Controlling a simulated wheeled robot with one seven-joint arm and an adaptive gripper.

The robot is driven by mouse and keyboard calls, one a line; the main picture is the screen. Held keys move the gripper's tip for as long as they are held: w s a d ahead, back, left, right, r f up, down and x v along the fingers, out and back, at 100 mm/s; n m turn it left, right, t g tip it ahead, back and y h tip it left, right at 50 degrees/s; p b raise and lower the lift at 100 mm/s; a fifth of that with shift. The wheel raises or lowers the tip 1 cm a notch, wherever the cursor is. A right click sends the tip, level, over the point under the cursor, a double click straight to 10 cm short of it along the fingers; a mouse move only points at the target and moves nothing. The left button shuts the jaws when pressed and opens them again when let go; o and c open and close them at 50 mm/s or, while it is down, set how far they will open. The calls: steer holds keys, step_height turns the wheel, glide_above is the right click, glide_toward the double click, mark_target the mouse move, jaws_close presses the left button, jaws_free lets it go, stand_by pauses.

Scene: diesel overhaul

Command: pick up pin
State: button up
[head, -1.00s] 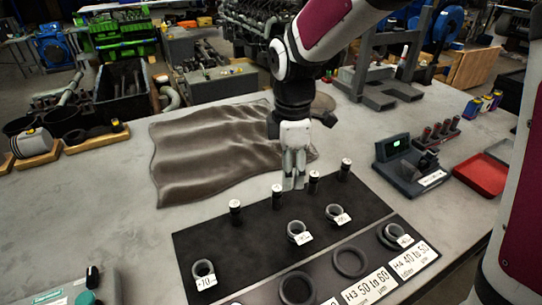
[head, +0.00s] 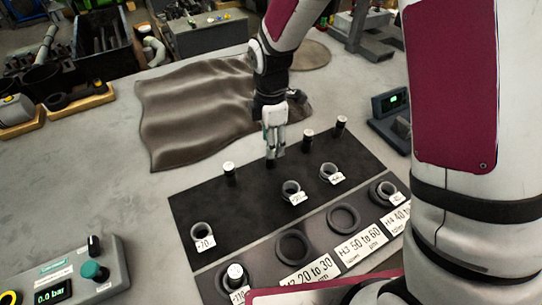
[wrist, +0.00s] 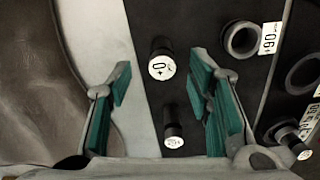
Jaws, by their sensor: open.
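Several small dark pins with white labelled caps stand upright in a row on a black mat (head: 255,207). In the head view these include a left pin (head: 229,174) and two right pins (head: 308,140) (head: 341,126). My gripper (head: 274,150) is open, pointing down over the row at another pin (head: 270,164), which it partly hides. In the wrist view, one pin (wrist: 161,60) stands near the gap between the teal-padded fingertips (wrist: 160,82). A second pin (wrist: 172,128) shows lower in that gap. No contact with the fingers is visible.
Grey rings (head: 201,235) (head: 291,190) (head: 328,172) with number tags stand on the mat. Another pin (head: 236,272) stands at the labelled front strip. A brown cloth (head: 190,110) lies behind.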

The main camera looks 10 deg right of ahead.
steer(key=shift+s+f+p, duration=0.1)
steer(key=shift+f+p, duration=0.4)
steer(key=shift+f, duration=2.1)
steer(key=shift+c, duration=0.5)
jaws_close()
